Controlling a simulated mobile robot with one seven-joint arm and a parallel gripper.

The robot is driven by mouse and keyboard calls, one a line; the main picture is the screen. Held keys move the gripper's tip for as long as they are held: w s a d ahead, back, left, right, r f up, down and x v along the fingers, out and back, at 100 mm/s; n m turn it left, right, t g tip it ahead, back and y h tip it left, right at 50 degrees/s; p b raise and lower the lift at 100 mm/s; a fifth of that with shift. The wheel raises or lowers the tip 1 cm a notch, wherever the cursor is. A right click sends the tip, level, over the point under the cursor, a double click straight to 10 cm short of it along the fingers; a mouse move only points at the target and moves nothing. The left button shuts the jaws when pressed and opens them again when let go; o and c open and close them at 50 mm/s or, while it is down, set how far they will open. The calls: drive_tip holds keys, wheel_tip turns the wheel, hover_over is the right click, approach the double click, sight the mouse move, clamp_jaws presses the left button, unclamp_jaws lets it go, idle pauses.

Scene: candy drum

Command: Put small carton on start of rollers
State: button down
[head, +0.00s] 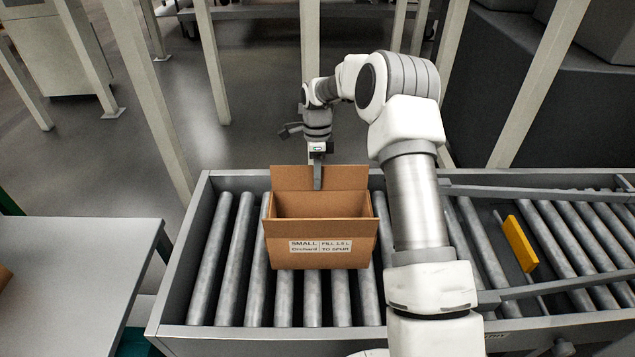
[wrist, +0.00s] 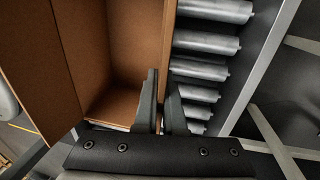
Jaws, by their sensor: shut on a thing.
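The small carton (head: 318,243) is an open-topped brown box with a white label reading "SMALL" on its front. In the head view it sits upright on or just over the left part of the rollers (head: 225,260); I cannot tell if its base bears on them. My gripper (head: 317,180) points down at the carton's far wall. In the wrist view its two dark fingers (wrist: 164,112) are shut on that wall, one inside and one outside. The carton's inside (wrist: 125,60) looks empty. The carton's underside is hidden.
A grey frame (head: 185,265) borders the rollers. A yellow block (head: 520,243) stands on the rollers at the right, between grey guide rails (head: 540,190). A grey table (head: 75,270) stands at the left. Pale posts (head: 150,95) rise behind the conveyor. Bare rollers show left of the carton.

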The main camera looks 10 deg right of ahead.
drive_tip(key=shift+f, duration=0.9)
drive_tip(key=c, duration=1)
unclamp_jaws()
